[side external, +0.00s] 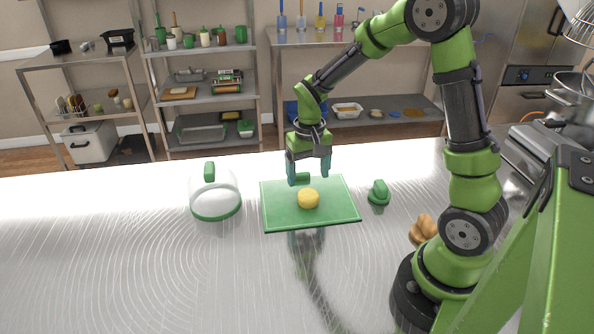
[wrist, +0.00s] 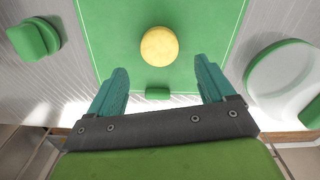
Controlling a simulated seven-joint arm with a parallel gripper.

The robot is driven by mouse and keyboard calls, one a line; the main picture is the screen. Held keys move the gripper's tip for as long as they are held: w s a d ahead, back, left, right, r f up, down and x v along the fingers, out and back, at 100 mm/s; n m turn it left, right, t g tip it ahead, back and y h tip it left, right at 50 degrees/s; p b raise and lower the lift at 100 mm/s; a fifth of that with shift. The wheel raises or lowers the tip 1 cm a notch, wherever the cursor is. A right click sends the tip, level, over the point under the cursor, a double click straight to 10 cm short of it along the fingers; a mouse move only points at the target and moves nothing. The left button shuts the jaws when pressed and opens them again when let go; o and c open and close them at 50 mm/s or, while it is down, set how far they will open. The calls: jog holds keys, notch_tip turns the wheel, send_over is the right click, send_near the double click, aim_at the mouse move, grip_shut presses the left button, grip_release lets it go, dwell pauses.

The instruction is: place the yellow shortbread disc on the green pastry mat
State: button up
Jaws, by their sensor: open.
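The yellow shortbread disc (side external: 308,198) lies flat on the green pastry mat (side external: 281,216), near its middle. The disc also shows in the wrist view (wrist: 159,46), on the mat (wrist: 110,25) beyond my fingertips. My gripper (side external: 309,180) is above the far part of the mat, behind the disc and apart from it. In the wrist view my gripper (wrist: 161,80) has its two teal fingers spread wide with nothing between them.
A clear dome with a green rim (side external: 215,195) stands left of the mat. A green-handled tool (side external: 379,193) stands to its right. Brown lumps (side external: 423,229) lie near my base. A small green block (wrist: 157,93) sits at the mat's edge. The front left counter is clear.

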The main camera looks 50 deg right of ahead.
aim_at(308, 193)
notch_tip(308, 193, up, 6)
jog(key=s+a+r+n+t+y, duration=0.2)
jog(key=s+a+r+t, duration=0.5)
jog(key=s+a+r, duration=0.4)
jog(key=shift+s, duration=0.9)
